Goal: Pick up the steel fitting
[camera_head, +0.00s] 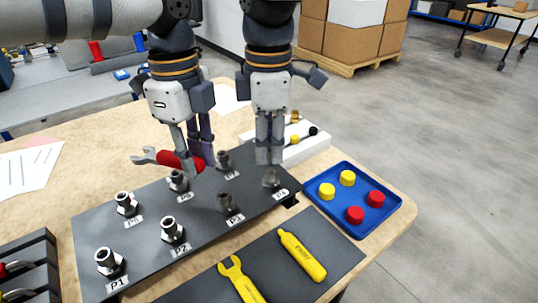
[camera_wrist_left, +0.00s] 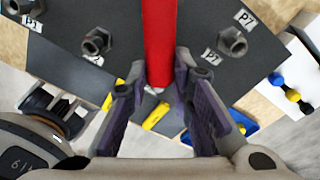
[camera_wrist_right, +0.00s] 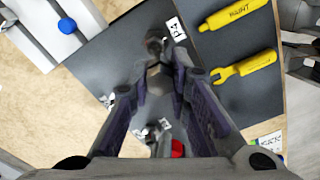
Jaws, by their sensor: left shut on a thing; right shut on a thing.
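My right gripper (camera_head: 269,160) is shut on a steel fitting (camera_head: 270,179) at the P4 spot of the dark plate (camera_head: 150,255). In the right wrist view the hex body of this fitting (camera_wrist_right: 158,78) sits between the fingertips, with a round steel part just beyond it beside the P4 label. I cannot tell if the fitting is clear of the plate. My left gripper (camera_head: 197,160) is shut on the red handle of a wrench (camera_head: 178,160), held above the plate; the handle (camera_wrist_left: 160,45) also shows in the left wrist view.
Several other steel fittings stand on the plate, such as those at P1 (camera_head: 108,261), P2 (camera_head: 172,231) and P3 (camera_head: 226,203). A blue tray (camera_head: 333,212) with yellow and red caps is at the right. A dark mat (camera_head: 270,258) carries yellow tools. A white holder (camera_head: 308,148) stands behind.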

